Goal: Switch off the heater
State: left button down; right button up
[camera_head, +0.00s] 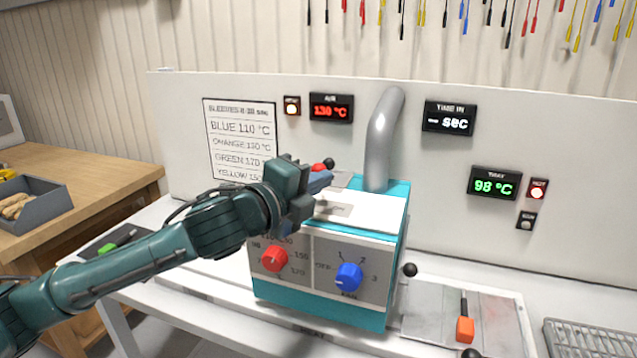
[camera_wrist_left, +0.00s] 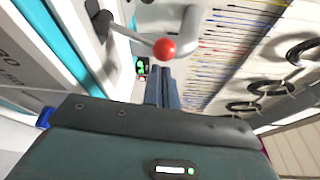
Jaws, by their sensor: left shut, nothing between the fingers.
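The heater is a teal box with a white top (camera_head: 365,212) and a grey front panel. A red knob (camera_head: 274,258) with temperature numbers is on the left of the panel. A blue knob (camera_head: 349,277) with a marked dial is on the right; its white mark seems to lie left of centre, but the exact setting is too small to read. My left gripper (camera_head: 320,181) is shut and empty, above the heater's top left. In the left wrist view its fingertips (camera_wrist_left: 164,74) are close to a red ball on a lever (camera_wrist_left: 165,49); contact cannot be told. My right gripper is out of view.
A grey pipe (camera_head: 382,140) rises behind the heater. Displays show 130 °C in red (camera_head: 331,108) and 98 °C in green (camera_head: 495,184).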

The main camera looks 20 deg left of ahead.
pick_arm(q)
jog(key=shift+a+r+n, duration=0.15)
jog(key=shift+a+n, duration=0.15)
jog(key=shift+n, duration=0.1)
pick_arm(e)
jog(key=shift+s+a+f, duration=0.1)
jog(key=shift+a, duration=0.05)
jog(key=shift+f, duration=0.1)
pick_arm(q)
jog(key=shift+a+r+n+t+b, duration=0.1)
jog(key=shift+a+n+t+b, duration=0.2)
jog(key=shift+n+b, duration=0.15)
jog(key=shift+a+n+b, duration=0.3)
jog(key=shift+a+n, duration=0.1)
jog(key=shift+n, duration=0.25)
jog(key=a+n, duration=0.1)
jog(key=n+t+b, duration=0.1)
jog(key=shift+w+a+r+n, duration=0.1)
jog(key=shift+a+r+n, duration=0.1)
jog(key=shift+a+n, duration=0.15)
jog(key=shift+a+r, duration=0.1)
jog(key=shift+r, duration=0.2)
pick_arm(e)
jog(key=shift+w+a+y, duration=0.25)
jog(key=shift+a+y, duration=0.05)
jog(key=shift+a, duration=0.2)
